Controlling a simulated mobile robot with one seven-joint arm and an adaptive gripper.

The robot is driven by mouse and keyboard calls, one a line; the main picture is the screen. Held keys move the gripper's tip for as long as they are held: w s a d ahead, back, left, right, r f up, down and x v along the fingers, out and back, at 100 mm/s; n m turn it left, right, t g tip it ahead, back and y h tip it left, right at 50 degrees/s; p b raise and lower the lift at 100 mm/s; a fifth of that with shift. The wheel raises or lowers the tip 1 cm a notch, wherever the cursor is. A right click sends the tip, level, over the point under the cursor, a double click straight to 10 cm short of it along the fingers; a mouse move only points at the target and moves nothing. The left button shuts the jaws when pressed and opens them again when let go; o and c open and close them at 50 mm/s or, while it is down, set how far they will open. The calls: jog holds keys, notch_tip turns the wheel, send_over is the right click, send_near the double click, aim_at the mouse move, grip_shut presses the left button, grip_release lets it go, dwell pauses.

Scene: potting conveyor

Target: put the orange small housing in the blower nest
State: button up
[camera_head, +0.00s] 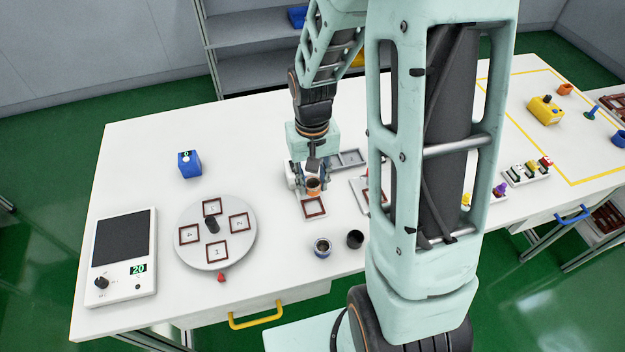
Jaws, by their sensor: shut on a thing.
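My gripper (312,189) is shut on the orange small housing (313,186), a small cup-like piece with a dark opening. The housing is upright between the fingers, just above or at the back edge of a small white plate with a dark red square frame (314,207), which looks like the blower nest. I cannot tell whether the housing touches the plate. A white block stands right behind the gripper and is partly hidden by it.
A round turntable (193,246) with several framed nests, a blue box (189,164) and a hotplate-like panel (122,257) lie to the left. My arm hides the table's middle right.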

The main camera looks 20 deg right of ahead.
aim_at(313, 208)
jog(key=shift+f+b, duration=2.35)
jog(key=shift+f, duration=1)
jog(key=shift+f+b, duration=0.35)
jog(key=shift+f, duration=0.05)
jog(key=shift+s+f+b, duration=0.15)
jog(key=shift+f+b, duration=0.15)
jog(key=shift+s+f+b, duration=0.25)
jog(key=shift+f+b, duration=0.05)
jog(key=shift+f, duration=0.05)
jog(key=o, duration=1)
jog(key=shift+w+f, duration=0.3)
jog(key=shift+o, duration=0.2)
jog(key=shift+r, duration=0.2)
jog(key=shift+r, duration=0.1)
